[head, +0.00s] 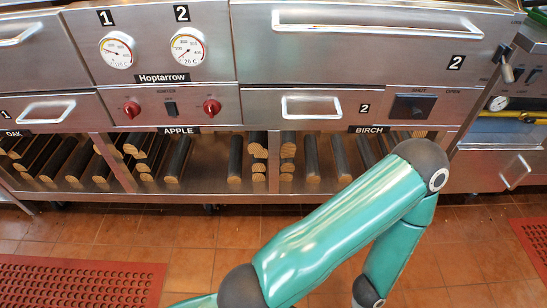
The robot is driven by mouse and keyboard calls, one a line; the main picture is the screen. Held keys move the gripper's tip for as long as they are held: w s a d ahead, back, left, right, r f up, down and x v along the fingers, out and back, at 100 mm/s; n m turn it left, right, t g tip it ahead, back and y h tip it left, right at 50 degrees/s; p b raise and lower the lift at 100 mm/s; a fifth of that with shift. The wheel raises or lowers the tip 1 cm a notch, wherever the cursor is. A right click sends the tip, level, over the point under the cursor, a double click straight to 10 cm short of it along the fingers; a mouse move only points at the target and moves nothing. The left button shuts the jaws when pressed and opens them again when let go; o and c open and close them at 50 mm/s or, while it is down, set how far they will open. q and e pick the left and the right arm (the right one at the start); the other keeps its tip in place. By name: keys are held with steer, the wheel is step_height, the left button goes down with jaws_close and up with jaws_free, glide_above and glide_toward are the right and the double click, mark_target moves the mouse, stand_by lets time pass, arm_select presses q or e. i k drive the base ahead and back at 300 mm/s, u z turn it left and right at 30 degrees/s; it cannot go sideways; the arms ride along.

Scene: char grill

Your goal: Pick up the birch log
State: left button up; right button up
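The birch logs lie in the open lower shelf under the label BIRCH (369,129), right of a narrow divider. One birch log (311,158) points its pale cut end at me, and another birch log (341,158) lies to its right. A short stack of birch logs (287,168) stands at the left of this bay. My green arm crosses in front of the right part of the bay and hides some of the logs there. Neither of my grippers shows in the head view.
Above are steel drawers, gauges and red knobs (212,108). Red mats lie on the tiled floor at left (80,280) and right (535,240).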

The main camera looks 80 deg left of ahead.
mark_target(313, 172)
steer(key=u, duration=0.3)
steer(key=i, duration=0.25)
steer(key=u, duration=2.25)
steer(key=k, duration=0.6)
steer(key=u, duration=0.2)
steer(key=i, duration=0.55)
steer(key=z, duration=0.2)
steer(key=k, duration=0.55)
steer(key=u, duration=0.15)
steer(key=i, duration=0.35)
